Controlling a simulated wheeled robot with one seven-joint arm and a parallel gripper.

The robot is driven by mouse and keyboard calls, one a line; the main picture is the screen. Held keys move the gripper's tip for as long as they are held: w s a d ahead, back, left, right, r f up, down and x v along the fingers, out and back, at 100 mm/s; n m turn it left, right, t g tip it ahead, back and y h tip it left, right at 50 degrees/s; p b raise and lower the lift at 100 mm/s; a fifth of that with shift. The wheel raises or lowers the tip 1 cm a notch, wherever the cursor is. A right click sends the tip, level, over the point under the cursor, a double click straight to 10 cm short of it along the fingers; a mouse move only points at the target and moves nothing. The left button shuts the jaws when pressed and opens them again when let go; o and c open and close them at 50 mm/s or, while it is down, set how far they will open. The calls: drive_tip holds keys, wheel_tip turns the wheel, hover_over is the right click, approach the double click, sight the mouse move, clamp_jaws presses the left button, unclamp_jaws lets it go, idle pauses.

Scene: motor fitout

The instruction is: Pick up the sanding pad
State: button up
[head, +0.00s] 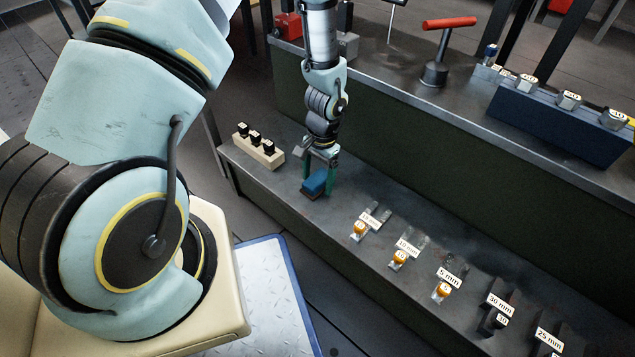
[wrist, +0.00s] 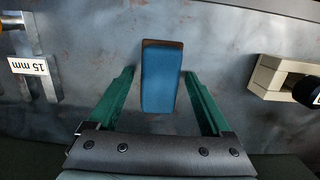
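The sanding pad (head: 316,184) is a blue block with a brown underside, lying on the lower grey bench near its left end. In the wrist view the pad (wrist: 160,78) lies between the two green fingers, with a gap on each side. My gripper (head: 320,182) is open and points down over the pad. In the wrist view my gripper (wrist: 158,85) has its fingers apart, and neither finger visibly touches the pad. The pad's far end reaches past the fingertips.
A cream block with black knobs (head: 258,152) stands left of the pad. A 15 mm labelled piece (head: 366,224) and several other labelled pieces stand to the right. Behind rises the upper shelf with a red-handled tool (head: 437,72) and a blue rack (head: 560,128).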

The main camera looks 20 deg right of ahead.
sight(318, 178)
clamp_jaws()
wheel_tip(318, 178, up, 10)
drive_tip(key=p, duration=0.3)
drive_tip(key=shift+p, duration=0.4)
